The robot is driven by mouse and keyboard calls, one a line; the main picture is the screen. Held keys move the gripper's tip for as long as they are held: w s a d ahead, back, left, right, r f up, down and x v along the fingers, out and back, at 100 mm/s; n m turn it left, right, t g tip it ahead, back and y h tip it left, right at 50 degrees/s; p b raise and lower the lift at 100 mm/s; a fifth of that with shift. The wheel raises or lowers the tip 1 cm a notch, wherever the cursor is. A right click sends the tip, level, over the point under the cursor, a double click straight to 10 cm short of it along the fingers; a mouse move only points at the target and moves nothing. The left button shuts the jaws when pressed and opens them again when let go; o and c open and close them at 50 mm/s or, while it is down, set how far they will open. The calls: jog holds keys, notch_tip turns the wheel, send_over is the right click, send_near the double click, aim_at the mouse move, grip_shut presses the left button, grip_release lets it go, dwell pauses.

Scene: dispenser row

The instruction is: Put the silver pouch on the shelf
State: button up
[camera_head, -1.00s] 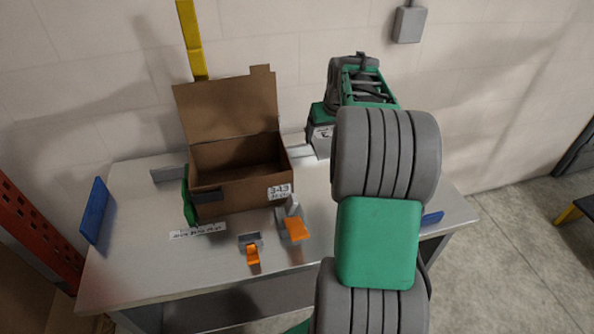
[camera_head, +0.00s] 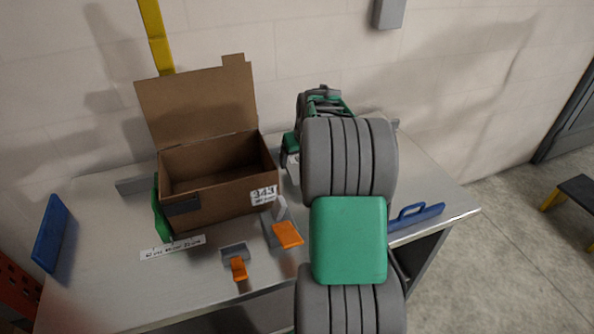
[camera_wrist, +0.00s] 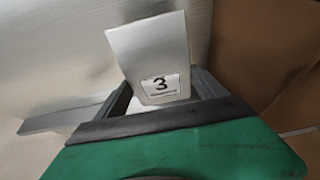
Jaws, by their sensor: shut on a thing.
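The silver pouch (camera_wrist: 148,42) is a flat pale-grey piece with a "3" label in the wrist view. My gripper (camera_wrist: 160,84) is shut on its lower part, with a dark finger on each side. In the head view my own arm hides the pouch and the fingertips. The arm reaches over the metal table, to the right of an open cardboard box (camera_head: 225,200). I cannot pick out a separate shelf with certainty in either view.
The metal table (camera_head: 110,290) carries the box, a paper label strip (camera_head: 172,248) and two orange-tipped dispensers (camera_head: 288,235) (camera_head: 238,268). A blue panel (camera_head: 51,233) stands at the left edge, a blue handle (camera_head: 415,216) at the right. A dark stool (camera_head: 580,190) stands far right.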

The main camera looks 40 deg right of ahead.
aim_at(299, 169)
jog(key=shift+f, duration=2.1)
jog(key=o, duration=1.3)
jog(key=shift+o, duration=0.2)
